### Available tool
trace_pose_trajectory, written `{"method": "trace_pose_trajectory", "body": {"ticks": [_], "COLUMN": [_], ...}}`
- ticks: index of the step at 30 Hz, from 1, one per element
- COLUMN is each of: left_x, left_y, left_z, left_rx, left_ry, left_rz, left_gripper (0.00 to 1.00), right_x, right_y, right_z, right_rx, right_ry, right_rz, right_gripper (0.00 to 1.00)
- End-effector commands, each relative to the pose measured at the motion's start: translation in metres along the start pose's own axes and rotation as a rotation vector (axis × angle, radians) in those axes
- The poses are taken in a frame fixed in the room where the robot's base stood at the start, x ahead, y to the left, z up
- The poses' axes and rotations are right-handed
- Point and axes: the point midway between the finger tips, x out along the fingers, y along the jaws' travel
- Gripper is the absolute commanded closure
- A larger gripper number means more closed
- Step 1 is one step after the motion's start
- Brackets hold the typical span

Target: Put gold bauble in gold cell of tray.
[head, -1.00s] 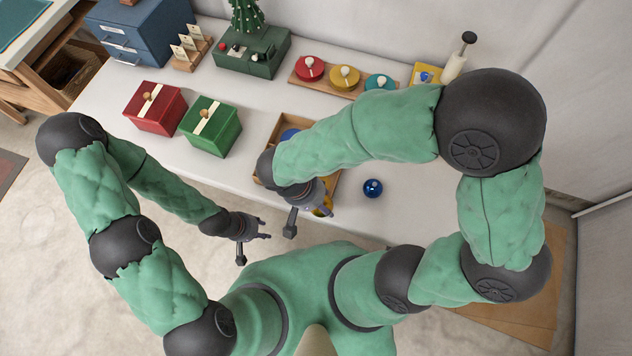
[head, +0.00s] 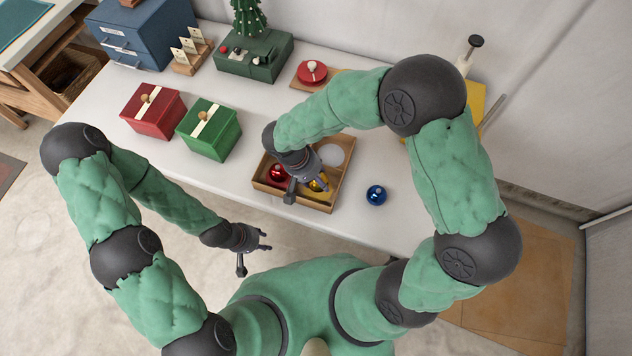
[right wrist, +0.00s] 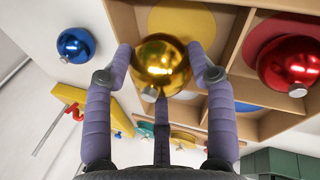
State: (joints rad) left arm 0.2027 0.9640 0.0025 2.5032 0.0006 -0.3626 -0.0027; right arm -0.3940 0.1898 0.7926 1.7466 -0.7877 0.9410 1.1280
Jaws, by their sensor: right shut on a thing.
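The gold bauble (head: 317,186) is shiny and round. My right gripper (right wrist: 163,62) is shut on it, with a finger on each side in the right wrist view. The bauble (right wrist: 160,70) is at the wooden tray (head: 326,205), over its front right part in the head view. The gold cell, with a yellow disc (right wrist: 181,20), shows just beyond the bauble in the right wrist view. I cannot tell whether the bauble touches the tray. My left gripper (head: 266,240) is open and empty, in front of the table edge.
A red bauble (right wrist: 290,63) sits in a neighbouring tray cell. A cell with a white disc (head: 331,155) is empty. A blue bauble (head: 376,195) lies on the table right of the tray. Red (head: 153,111) and green (head: 209,130) boxes stand to the left.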

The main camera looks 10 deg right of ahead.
Motion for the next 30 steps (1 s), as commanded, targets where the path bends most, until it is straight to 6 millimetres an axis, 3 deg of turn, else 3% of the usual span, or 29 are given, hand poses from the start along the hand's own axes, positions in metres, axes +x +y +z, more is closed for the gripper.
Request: {"method": "trace_pose_trajectory", "body": {"ticks": [11,23,24,26,30], "left_x": [0.017,0.019,0.020,0.019,0.019], "left_y": [-0.006,-0.007,-0.007,-0.007,-0.007], "left_z": [-0.001,-0.001,-0.001,-0.001,-0.001], "left_rx": [0.000,0.000,0.000,0.000,0.000], "left_ry": [0.000,0.000,0.000,0.000,0.000], "left_rz": [0.000,0.000,0.000,0.000,0.000], "left_gripper": [0.60,0.60,0.60,0.60,0.60], "right_x": [0.038,0.041,0.041,0.040,0.040], "right_y": [-0.013,-0.014,-0.014,-0.014,-0.014], "right_z": [-0.009,-0.009,-0.009,-0.009,-0.009], "right_rx": [0.000,0.001,0.001,0.001,0.001], "right_ry": [-0.001,0.000,0.000,0.000,0.000], "right_rz": [0.000,-0.001,0.000,0.000,0.000], "right_gripper": [0.61,0.61,0.41,0.24,0.20]}}
